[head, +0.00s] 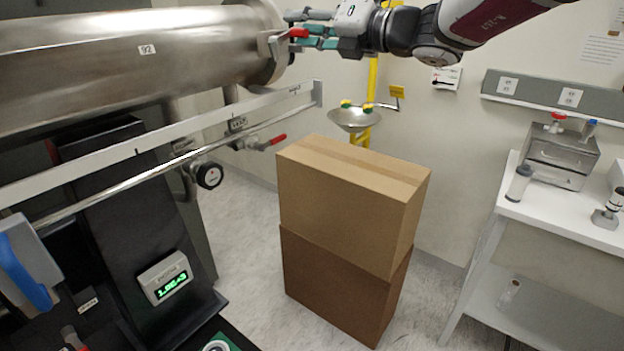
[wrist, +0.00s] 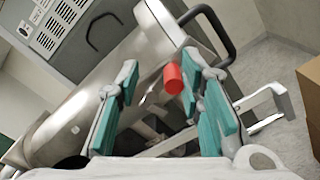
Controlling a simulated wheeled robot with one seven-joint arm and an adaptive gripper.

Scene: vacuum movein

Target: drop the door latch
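The door latch has a red grip (head: 298,32) and sits at the right end of the large steel chamber (head: 120,65). In the wrist view the red grip (wrist: 173,79) shows between my finger pads, closer to the right one. My gripper (head: 294,26) reaches in from the upper right, with its teal-padded fingers spread around the grip. The gripper (wrist: 160,70) also looks open in the wrist view, with a clear gap on the left of the grip. I cannot tell whether the right pad touches it. The rest of the latch is partly hidden by the fingers.
A long pale rail (head: 150,146) runs below the chamber. A second red-handled lever (head: 277,140) hangs below it. Two stacked cardboard boxes (head: 350,205) stand on the floor, with an eyewash bowl (head: 354,120) behind. A white bench (head: 560,209) is at the right.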

